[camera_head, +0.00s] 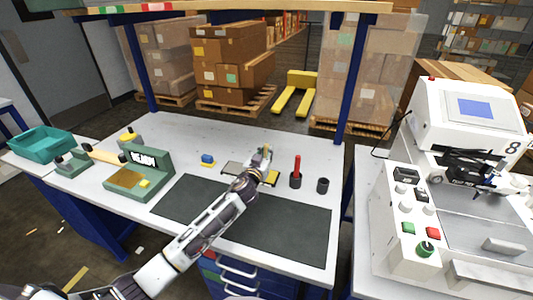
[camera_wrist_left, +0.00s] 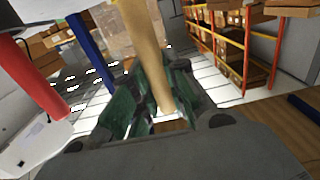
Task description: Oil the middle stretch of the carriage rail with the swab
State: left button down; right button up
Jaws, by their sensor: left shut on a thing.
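My left gripper (camera_head: 262,160) is over a flat grey plate with yellow at its right end (camera_head: 234,168), at the back of the dark mat. In the left wrist view its green-padded fingers (camera_wrist_left: 160,115) are shut on a tan stick (camera_wrist_left: 152,50), which looks like the swab's handle. The swab's tip is not visible. The plate may be the plotter bed; I cannot make out the carriage rail, as the gripper covers part of it. A dark gripper, seemingly my right one (camera_head: 468,172), is in front of the white machine; its jaws are unclear.
A black cup with a red-handled tool (camera_head: 296,178) stands just right of the gripper, with another dark cup (camera_head: 322,185) beside it. The dark mat (camera_head: 290,222) is clear at right.

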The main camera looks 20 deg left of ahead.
aim_at(266, 144)
pick_arm(q)
jog(key=shift+r+p, duration=1.8)
jog(key=shift+r, duration=0.55)
jog(key=shift+s+f, duration=0.1)
